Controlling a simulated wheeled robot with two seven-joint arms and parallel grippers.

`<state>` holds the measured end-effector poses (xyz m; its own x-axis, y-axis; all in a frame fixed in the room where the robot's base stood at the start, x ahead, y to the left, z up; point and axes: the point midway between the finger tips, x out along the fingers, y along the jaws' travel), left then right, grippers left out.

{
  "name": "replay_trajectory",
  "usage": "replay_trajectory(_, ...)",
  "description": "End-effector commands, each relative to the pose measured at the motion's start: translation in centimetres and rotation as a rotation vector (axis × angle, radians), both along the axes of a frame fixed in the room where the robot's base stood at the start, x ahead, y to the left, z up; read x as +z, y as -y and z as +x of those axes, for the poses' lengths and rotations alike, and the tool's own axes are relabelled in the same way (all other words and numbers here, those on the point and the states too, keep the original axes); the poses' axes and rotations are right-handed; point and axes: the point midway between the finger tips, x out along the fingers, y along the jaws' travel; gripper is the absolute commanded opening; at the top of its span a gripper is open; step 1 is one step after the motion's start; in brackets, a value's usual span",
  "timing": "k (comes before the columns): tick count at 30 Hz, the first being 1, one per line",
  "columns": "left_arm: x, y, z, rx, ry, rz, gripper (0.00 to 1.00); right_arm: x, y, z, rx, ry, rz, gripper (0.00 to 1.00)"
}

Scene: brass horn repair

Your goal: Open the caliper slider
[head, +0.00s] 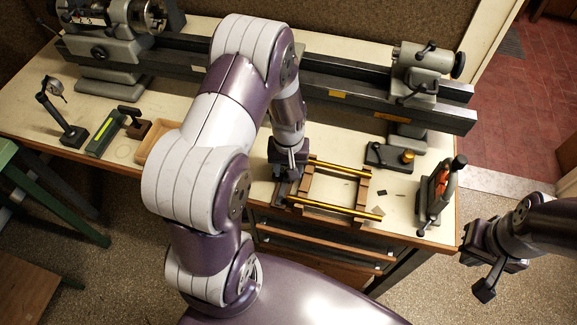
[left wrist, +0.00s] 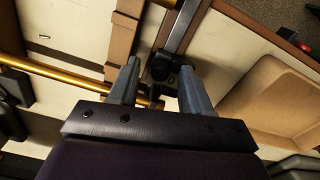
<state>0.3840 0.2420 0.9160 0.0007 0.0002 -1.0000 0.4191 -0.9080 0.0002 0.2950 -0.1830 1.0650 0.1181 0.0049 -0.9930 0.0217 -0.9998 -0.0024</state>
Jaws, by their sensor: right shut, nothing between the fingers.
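The caliper, a grey metal beam (left wrist: 184,28) with a dark slider part (left wrist: 162,66), lies beside the wooden rack in the left wrist view. In the head view a narrow piece of the caliper (head: 281,192) shows below my left gripper, and the rest is hidden by it. My left gripper (head: 287,168) points down at the rack's left end. In the left wrist view its fingers (left wrist: 160,88) are apart, with the dark slider part showing in the gap; contact cannot be told. My right gripper (head: 484,287) is shut and empty, off the bench at the right.
Brass tubes (head: 340,207) lie across the wooden rack (head: 362,191) right of my left gripper. A shallow wooden tray (head: 150,152) is to the left. A clamp-like tool (head: 436,195) stands at the right bench edge. The long lathe (head: 345,92) runs along the back.

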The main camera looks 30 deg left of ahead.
Motion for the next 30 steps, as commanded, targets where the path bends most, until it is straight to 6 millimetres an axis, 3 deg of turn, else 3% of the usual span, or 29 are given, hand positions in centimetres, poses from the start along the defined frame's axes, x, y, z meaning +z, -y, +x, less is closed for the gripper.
replay_trajectory(1, 0.0, 0.0, 0.0, 0.0, 0.0, 0.0, 0.35, 0.0, 0.0, 0.0, 0.0, 0.0, 0.0, 0.0)
replay_trajectory(4, 0.0, 0.0, 0.0, 0.0, 0.0, 0.0, 0.03, 0.0, 0.0, 0.0, 0.0, 0.0, 0.0, 0.0)
replay_trajectory(5, 0.0, 0.0, 0.0, 0.0, 0.0, 0.0, 0.0, 0.0, 0.0, 0.0, 0.0, 0.0, 0.0, 0.0)
replay_trajectory(11, 0.1, 0.1, -0.4, 0.0, -0.002, -0.001, 0.0, 0.2, 0.0, 0.0, 0.0, 0.0, 0.0, 0.0)
replay_trajectory(17, 0.2, 0.7, -2.7, -0.001, -0.002, 0.0, 0.0, 1.1, 0.0, 0.0, 0.0, 0.0, 0.0, 0.0)
replay_trajectory(24, 0.1, 0.7, -2.7, 0.0, 0.0, 0.0, 0.0, 0.9, 0.0, 0.0, 0.0, 0.0, 0.0, 0.0)
replay_trajectory(25, 0.1, 0.7, -2.7, 0.0, 0.0, 0.0, 0.33, 0.9, 0.0, 0.0, 0.0, 0.0, 0.0, 0.0)
replay_trajectory(26, 0.1, 0.7, -2.7, 0.0, 0.0, 0.0, 0.43, 0.9, 0.0, 0.0, 0.0, 0.0, 0.0, 0.0)
replay_trajectory(27, 0.1, 0.7, -2.7, 0.0, 0.0, 0.0, 0.48, 0.9, 0.0, 0.0, 0.0, 0.0, 0.0, 0.0)
replay_trajectory(30, 0.1, 0.7, -2.7, 0.0, 0.0, 0.0, 0.48, 0.9, 0.0, 0.0, 0.0, 0.0, 0.0, 0.0)
